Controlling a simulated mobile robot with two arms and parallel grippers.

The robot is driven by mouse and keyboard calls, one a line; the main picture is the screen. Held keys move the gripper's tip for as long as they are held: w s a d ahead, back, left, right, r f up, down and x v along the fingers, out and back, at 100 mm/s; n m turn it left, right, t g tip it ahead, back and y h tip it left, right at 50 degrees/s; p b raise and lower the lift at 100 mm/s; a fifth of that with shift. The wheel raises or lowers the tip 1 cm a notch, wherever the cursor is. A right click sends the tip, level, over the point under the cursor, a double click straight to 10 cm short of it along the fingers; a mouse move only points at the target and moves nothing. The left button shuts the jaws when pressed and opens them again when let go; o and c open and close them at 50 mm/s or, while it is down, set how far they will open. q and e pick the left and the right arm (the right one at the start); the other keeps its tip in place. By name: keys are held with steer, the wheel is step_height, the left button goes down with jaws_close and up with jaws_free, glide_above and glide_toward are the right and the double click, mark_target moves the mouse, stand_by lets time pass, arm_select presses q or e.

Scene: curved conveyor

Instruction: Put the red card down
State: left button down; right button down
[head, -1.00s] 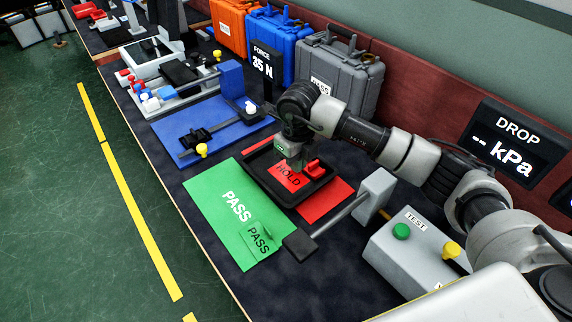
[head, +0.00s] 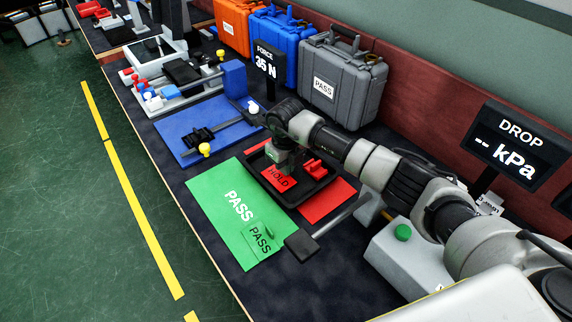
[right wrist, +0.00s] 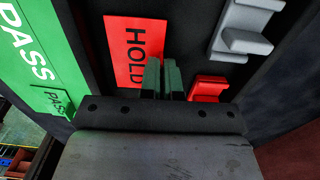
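The red card marked HOLD (head: 279,178) is at the black tray (head: 303,203), toward its left part. It also shows in the right wrist view (right wrist: 128,48). My right gripper (head: 283,165) points down over the card. In the right wrist view its greenish fingers (right wrist: 163,78) are close together at the card's edge and seem shut on it; the gripped part is hidden between them. Whether the card touches the tray floor I cannot tell. A red block (head: 318,169) sits in the tray beside the card. My left gripper is not in view.
A green mat marked PASS (head: 215,195) bears a green PASS card (head: 258,240). A red mat (head: 328,203) lies partly under the tray. A black pad on a rod (head: 301,244) stands close in front. Grey case (head: 345,85) and blue mat (head: 185,122) are behind.

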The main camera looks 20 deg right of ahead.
steer(key=shift+f, duration=0.15)
steer(key=c, duration=1.4)
jaws_free()
steer(key=shift+o, duration=0.2)
step_height(320, 180, up, 12)
steer(key=shift+r+b, duration=0.2)
steer(key=shift+b, duration=0.15)
